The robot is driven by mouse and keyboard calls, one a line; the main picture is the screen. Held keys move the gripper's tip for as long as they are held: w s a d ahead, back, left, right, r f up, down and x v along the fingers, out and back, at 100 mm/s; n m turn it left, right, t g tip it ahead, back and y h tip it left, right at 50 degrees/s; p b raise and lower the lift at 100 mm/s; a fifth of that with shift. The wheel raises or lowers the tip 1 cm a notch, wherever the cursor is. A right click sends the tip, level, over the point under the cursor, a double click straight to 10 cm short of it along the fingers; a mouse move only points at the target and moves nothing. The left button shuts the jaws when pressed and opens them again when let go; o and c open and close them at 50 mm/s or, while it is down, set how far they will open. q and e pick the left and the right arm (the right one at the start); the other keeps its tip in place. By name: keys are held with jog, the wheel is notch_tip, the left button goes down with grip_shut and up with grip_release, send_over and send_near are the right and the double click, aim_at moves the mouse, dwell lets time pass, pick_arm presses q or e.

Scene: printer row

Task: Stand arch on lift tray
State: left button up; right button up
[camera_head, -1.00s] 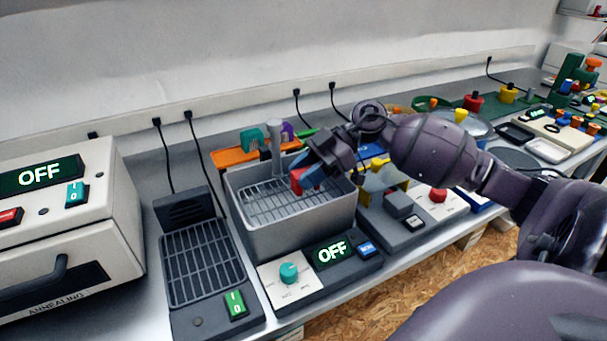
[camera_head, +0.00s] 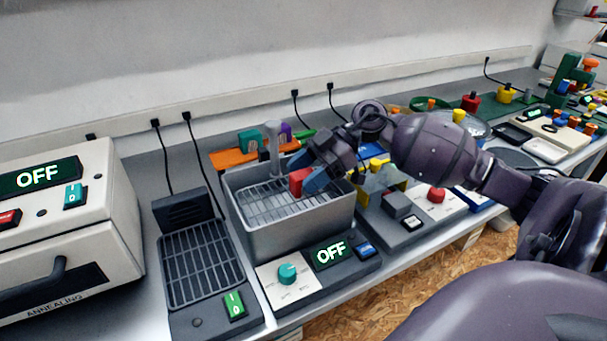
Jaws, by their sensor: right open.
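The lift tray (camera_head: 262,204) is a grey wire grid inside an open grey tank, with an upright post at its back. A red block-like piece, which I take for the arch (camera_head: 299,182), is at the tray's right side, seemingly on the grid. Its opening and underside are not clear from here. My right gripper (camera_head: 310,178) reaches into the tank from the right. It is open, its blue-grey fingers at the red piece's right side; whether they touch it I cannot tell. My left gripper is not in view.
The tank wall (camera_head: 300,225) rises around the tray. A control panel (camera_head: 318,265) reading OFF sits in front, a black grated unit (camera_head: 200,262) to the left. An orange tray (camera_head: 235,158) with coloured pieces lies behind. A yellow piece (camera_head: 378,180) is to the right.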

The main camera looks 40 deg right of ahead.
jog(key=p+v, duration=0.1)
jog(key=v, duration=1)
jog(key=shift+d, duration=0.25)
jog(key=shift+s+r, duration=0.1)
